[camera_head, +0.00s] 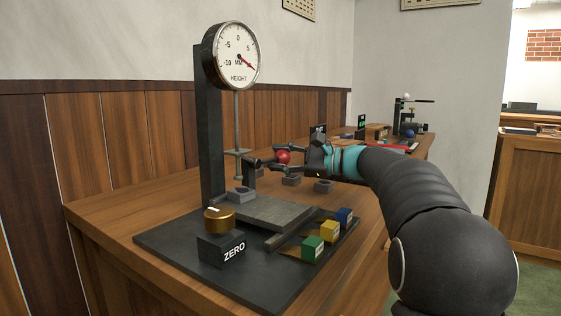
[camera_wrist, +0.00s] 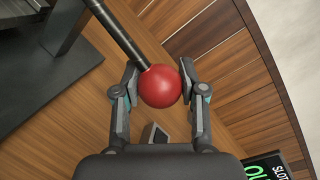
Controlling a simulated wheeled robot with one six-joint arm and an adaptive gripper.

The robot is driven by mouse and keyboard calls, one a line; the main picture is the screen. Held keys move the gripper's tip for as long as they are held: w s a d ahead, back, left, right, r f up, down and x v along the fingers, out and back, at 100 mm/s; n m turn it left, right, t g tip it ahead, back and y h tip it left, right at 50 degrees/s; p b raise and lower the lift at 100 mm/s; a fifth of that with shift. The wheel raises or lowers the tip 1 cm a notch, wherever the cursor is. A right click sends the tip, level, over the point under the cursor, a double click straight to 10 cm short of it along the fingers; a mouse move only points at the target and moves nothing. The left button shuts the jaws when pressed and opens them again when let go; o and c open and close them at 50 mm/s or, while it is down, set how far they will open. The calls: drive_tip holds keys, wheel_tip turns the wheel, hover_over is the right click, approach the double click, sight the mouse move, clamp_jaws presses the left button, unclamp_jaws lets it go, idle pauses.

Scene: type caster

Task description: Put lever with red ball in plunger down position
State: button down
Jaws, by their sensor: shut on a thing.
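The lever's red ball (camera_head: 283,157) is beside the height gauge's plunger rod (camera_head: 237,125). In the wrist view the ball (camera_wrist: 160,86) sits between the two fingers of my gripper (camera_wrist: 160,92), at the end of a dark lever rod (camera_wrist: 118,32). My gripper (camera_head: 284,158) is shut on the ball. The round dial (camera_head: 238,56) marked HEIGHT tops a dark column, with its red needle pointing to the lower right. The plunger's lower end is above the grey stage (camera_head: 265,212).
A brass knob (camera_head: 219,219) on a ZERO block and green, yellow and blue blocks (camera_head: 328,231) stand on the dark base (camera_head: 175,250). Small grey blocks (camera_head: 323,186) lie on the wooden table behind. Another device (camera_head: 405,120) stands at the far end.

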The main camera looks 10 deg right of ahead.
wheel_tip(320, 180, up, 3)
drive_tip(key=n, duration=0.2)
drive_tip(key=shift+a+f+n, duration=0.1)
drive_tip(key=shift+n, duration=0.3)
drive_tip(key=shift+s+a+r+n+h, duration=0.2)
drive_tip(key=shift+r+n+h, duration=0.15)
drive_tip(key=shift+r+n, duration=0.3)
drive_tip(key=shift+s+a+r+n+h, duration=0.15)
drive_tip(key=shift+r+n+h, duration=0.2)
drive_tip(key=shift+r+n, duration=0.25)
drive_tip(key=c, duration=0.6)
unclamp_jaws()
drive_tip(key=shift+c, duration=0.2)
drive_tip(key=shift+s+d, duration=0.1)
drive_tip(key=v, duration=1.2)
drive_tip(key=shift+r, duration=0.1)
